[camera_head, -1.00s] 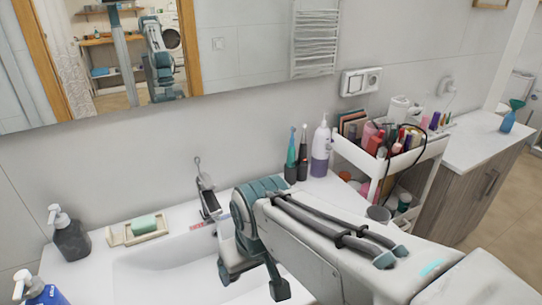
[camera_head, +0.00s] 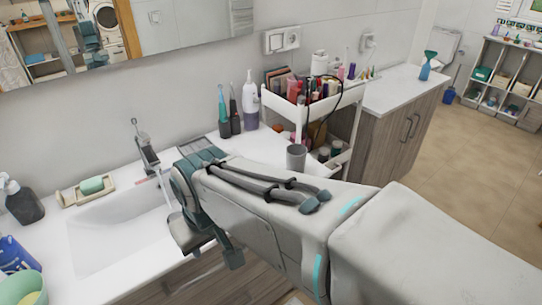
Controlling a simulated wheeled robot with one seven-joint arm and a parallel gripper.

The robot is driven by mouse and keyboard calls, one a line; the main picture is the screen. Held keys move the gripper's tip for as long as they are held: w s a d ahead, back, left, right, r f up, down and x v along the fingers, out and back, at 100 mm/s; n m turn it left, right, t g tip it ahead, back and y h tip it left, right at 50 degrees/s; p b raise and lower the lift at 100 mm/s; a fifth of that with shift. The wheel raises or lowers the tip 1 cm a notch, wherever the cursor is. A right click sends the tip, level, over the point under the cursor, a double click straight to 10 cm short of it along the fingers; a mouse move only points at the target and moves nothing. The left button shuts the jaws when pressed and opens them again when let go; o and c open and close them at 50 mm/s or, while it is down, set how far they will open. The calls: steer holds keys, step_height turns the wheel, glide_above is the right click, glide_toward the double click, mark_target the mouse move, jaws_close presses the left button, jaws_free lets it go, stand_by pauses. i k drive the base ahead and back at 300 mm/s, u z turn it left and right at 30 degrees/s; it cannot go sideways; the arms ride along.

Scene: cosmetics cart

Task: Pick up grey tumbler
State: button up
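The grey tumbler (camera_head: 296,157) stands upright on the white counter, just in front of the cosmetics cart (camera_head: 350,110) and behind my arm. Its base is close to the arm's upper edge, and I cannot tell whether the arm hides part of it. My gripper (camera_head: 212,247) is over the front edge of the sink counter, left of the tumbler and well apart from it. Its two dark teal fingers are spread, with nothing visible between them.
The faucet (camera_head: 144,150), soap dish (camera_head: 88,190) and dark soap bottle (camera_head: 24,203) are around the sink. A wooden cabinet (camera_head: 400,135) stands right of the cart.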

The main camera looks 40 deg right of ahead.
mark_target(296, 154)
steer(key=u, duration=1.7)
steer(key=k, duration=1.3)
steer(key=z, duration=2.35)
steer(key=i, duration=1)
steer(key=u, duration=0.05)
